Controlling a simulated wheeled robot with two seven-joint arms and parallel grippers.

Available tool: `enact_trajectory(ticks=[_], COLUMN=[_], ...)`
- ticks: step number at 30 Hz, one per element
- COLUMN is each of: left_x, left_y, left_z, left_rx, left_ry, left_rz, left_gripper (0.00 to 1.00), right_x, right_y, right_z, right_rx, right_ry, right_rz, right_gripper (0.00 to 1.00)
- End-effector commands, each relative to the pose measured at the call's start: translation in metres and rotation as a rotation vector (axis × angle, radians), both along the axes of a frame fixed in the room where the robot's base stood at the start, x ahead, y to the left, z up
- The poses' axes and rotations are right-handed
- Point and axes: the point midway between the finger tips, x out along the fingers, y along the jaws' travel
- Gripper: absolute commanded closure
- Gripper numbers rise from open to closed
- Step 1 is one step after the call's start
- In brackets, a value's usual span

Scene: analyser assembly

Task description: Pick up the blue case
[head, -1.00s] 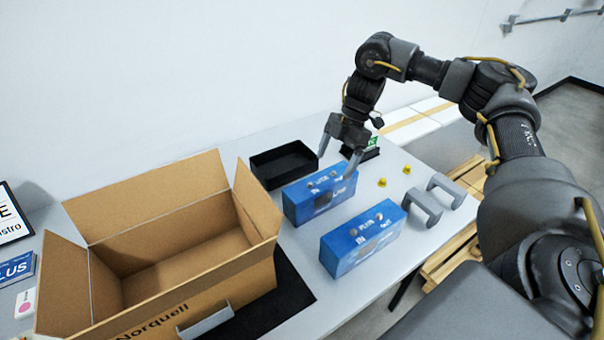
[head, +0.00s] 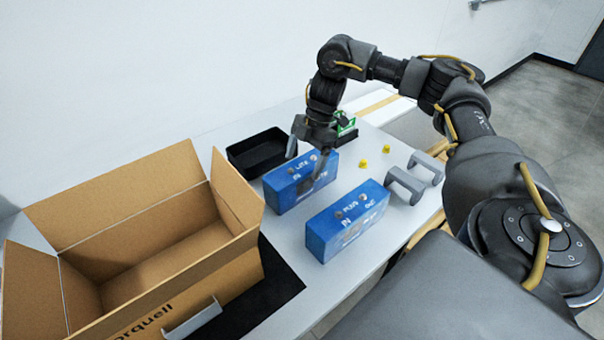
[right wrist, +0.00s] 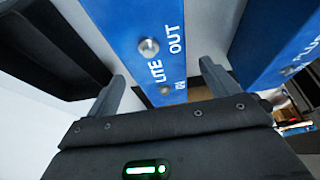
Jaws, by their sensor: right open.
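Two blue cases stand on the grey table. The LITE case (head: 285,196) is farther back and the PLUS case (head: 345,228) is nearer and to its right. My right gripper (head: 306,160) is open at the LITE case, pointing down. In the right wrist view, the LITE case (right wrist: 150,42) lies between the two spread fingers of my right gripper (right wrist: 163,72). I cannot tell whether either finger touches it. The PLUS case (right wrist: 275,45) is to the right, outside the fingers. My left gripper is not in view.
An open cardboard box (head: 190,275) stands on a black mat (head: 275,285) at left. A black tray (head: 258,150) is behind the LITE case. A green board (head: 345,122), small yellow parts (head: 363,164) and grey brackets (head: 405,184) lie to the right.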

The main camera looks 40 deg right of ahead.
Motion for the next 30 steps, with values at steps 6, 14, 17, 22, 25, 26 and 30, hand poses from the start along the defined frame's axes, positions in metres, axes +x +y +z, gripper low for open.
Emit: enact_trajectory(ticks=[6, 14, 17, 22, 25, 26, 30], left_x=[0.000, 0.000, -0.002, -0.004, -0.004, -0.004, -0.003], left_y=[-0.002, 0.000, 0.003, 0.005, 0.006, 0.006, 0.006], left_z=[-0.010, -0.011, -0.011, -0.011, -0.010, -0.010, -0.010], left_rx=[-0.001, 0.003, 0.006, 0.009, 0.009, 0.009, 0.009], left_ry=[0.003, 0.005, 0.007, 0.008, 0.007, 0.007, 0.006], left_rz=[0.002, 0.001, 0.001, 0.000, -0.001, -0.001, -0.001], left_gripper=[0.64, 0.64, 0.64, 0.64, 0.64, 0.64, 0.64], right_x=[0.000, 0.000, 0.000, 0.000, 0.000, 0.000, 0.000], right_y=[0.008, 0.012, 0.012, 0.012, 0.012, 0.012, 0.012], right_z=[-0.036, -0.046, -0.045, -0.045, -0.045, -0.045, -0.045], right_rx=[0.001, 0.000, 0.000, 0.000, 0.000, 0.000, 0.000], right_ry=[0.006, 0.002, 0.002, 0.002, 0.002, 0.002, 0.002], right_rz=[0.002, 0.001, 0.001, 0.001, 0.001, 0.001, 0.001], right_gripper=[0.13, 0.13, 0.13, 0.31, 0.44, 0.48, 0.66])
